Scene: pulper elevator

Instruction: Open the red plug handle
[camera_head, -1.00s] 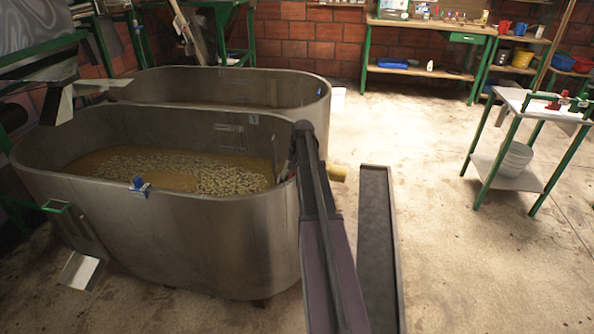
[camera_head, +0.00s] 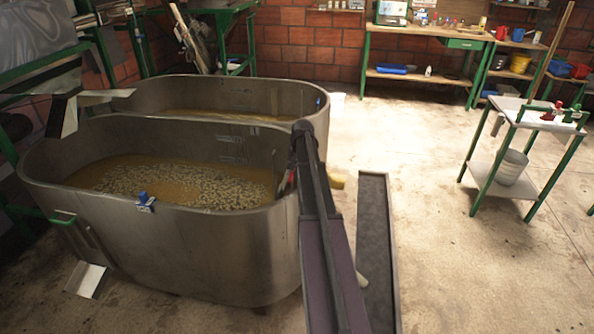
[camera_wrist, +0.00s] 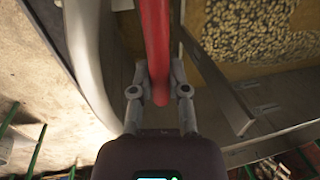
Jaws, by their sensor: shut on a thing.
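The red plug handle (camera_wrist: 156,40) is a long red bar running down from the top of the wrist view. My gripper (camera_wrist: 159,75) is shut on it, with one grey finger on each side of the bar. In the head view, a small bit of red (camera_head: 284,184) shows at the right end of the near steel tank (camera_head: 190,235), beside my arm. My gripper is mostly hidden there behind the arm. The plug at the handle's lower end does not show.
The near tank holds brownish liquid with floating beans (camera_head: 180,180). A second tank (camera_head: 215,93) stands behind it. A dark floor channel (camera_head: 376,250) and a yellow pipe end (camera_head: 339,179) lie right of my arm. Open floor extends towards a green-legged table (camera_head: 530,120).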

